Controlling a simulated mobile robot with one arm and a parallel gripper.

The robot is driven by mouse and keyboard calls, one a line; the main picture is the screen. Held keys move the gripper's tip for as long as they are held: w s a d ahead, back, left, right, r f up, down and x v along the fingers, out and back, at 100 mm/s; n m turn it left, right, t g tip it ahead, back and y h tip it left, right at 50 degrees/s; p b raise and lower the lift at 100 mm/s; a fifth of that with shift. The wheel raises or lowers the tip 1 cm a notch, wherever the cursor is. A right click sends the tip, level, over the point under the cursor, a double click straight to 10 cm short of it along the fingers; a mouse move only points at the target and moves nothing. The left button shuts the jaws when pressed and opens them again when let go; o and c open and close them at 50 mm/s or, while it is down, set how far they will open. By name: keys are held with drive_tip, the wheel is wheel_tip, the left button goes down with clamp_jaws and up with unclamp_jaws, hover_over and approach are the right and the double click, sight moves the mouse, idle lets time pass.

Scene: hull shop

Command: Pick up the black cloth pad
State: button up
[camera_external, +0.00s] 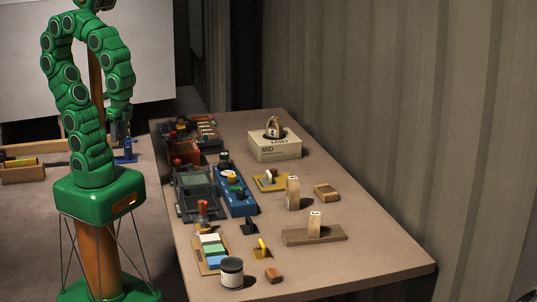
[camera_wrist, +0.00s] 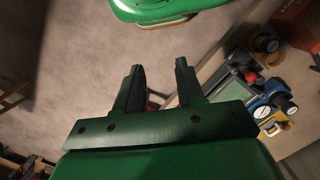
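A small black piece (camera_external: 250,226) lies on the right table, between the blue case and the block on a wooden base. It may be the black cloth pad, but it is too small to be sure. I cannot make out the pad in the wrist view. My gripper (camera_wrist: 160,78) is open, with its two dark fingers apart and nothing between them. In the external view my gripper (camera_external: 119,133) hangs to the left of the right table, well away from the black piece.
A blue tool (camera_external: 125,152) stands near my gripper. The table's front right is clear.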

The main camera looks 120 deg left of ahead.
drive_tip(key=shift+c, duration=0.4)
wheel_tip(320, 180, up, 5)
drive_tip(key=w+a+r+y, duration=0.25)
drive_tip(key=w+a, duration=0.35)
drive_tip(key=w, duration=0.5)
drive_tip(key=w+r+m+t+y, duration=0.1)
drive_tip(key=w+m+t+y, duration=0.45)
drive_tip(key=w, duration=1.95)
drive_tip(key=w+d+f+m+y, duration=0.2)
drive_tip(key=w+d+f+y, duration=0.1)
drive_tip(key=w+d, duration=0.7)
approach(247, 219)
drive_tip(key=shift+w+a+t, duration=0.15)
drive_tip(key=shift+t, duration=0.2)
drive_tip(key=shift+s+x, duration=0.15)
drive_tip(key=shift+x, duration=1.8)
drive_tip(key=shift+s+x, duration=0.15)
drive_tip(key=shift+x, duration=1.8)
drive_tip(key=shift+f, duration=0.15)
clamp_jaws()
